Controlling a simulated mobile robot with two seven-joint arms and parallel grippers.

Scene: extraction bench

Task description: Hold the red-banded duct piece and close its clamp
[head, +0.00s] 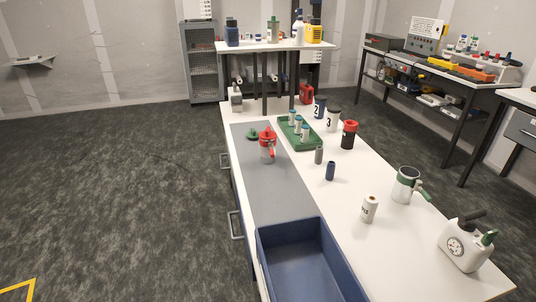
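The red-banded duct piece (266,154) stands upright on the grey mat (262,190) on the long white bench. It is a short pale grey cylinder with a red band around its top. A red clamp lever (272,147) shows at its right side; it is too small to tell whether the clamp is open or closed. Another pale duct piece (404,188) with a green band and a green lever sticking out to the right stands on the bench's right part. Neither of my grippers is in view.
A blue bin (262,257) sits at the near end. A green tray (308,146) holds several small bottles. A black red-lidded container (348,137), small cylinders, a white roll (369,209) and a white can (461,248) stand to the right. A green object (252,135) lies behind the duct piece.

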